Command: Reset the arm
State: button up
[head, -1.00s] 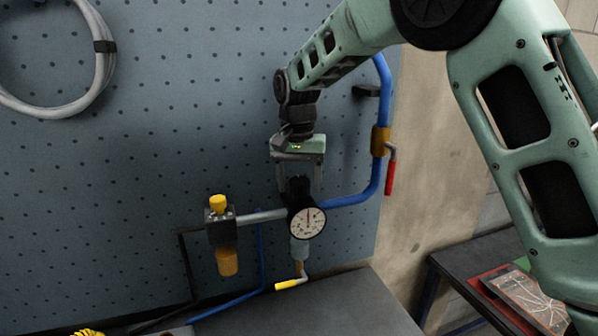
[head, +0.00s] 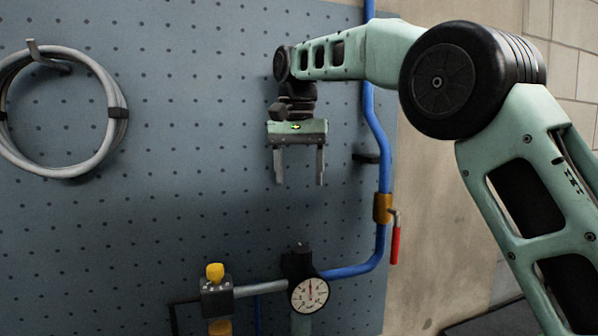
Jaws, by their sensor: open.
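My gripper (head: 299,180) hangs with its two fingers pointing down in front of the pegboard. The fingers are apart with nothing between them. It is well above the black regulator (head: 298,262) with the round white gauge (head: 310,295), and does not touch it. My pale green arm reaches in from the right side of the picture.
A blue pipe (head: 375,125) with a brass valve (head: 382,208) and red lever (head: 395,245) runs down right of the gripper. A black bracket (head: 367,158) sticks out nearby. A grey hose coil (head: 100,150) hangs at left. The pegboard (head: 190,170) between is bare.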

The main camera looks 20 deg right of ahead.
jog(key=shift+r, duration=0.2)
dwell(0.3)
jog(key=s+a+f+n+y+b, duration=0.1)
jog(key=s+a+f+n+b, duration=0.3)
jog(key=s+f, duration=0.45)
jog(key=s+a+f+n+b, duration=0.3)
jog(key=s+a+f, duration=0.3)
jog(key=f, duration=0.4)
jog(key=s+d+f+n+b, duration=0.2)
jog(key=s+f+n, duration=0.1)
jog(key=s+f, duration=0.5)
jog(key=s+d+f+n+b, duration=0.2)
jog(key=s+f+n, duration=0.1)
jog(key=s+f, duration=0.6)
jog(key=s, duration=0.4)
jog(key=shift+s+f, duration=0.15)
jog(key=shift+f, duration=0.1)
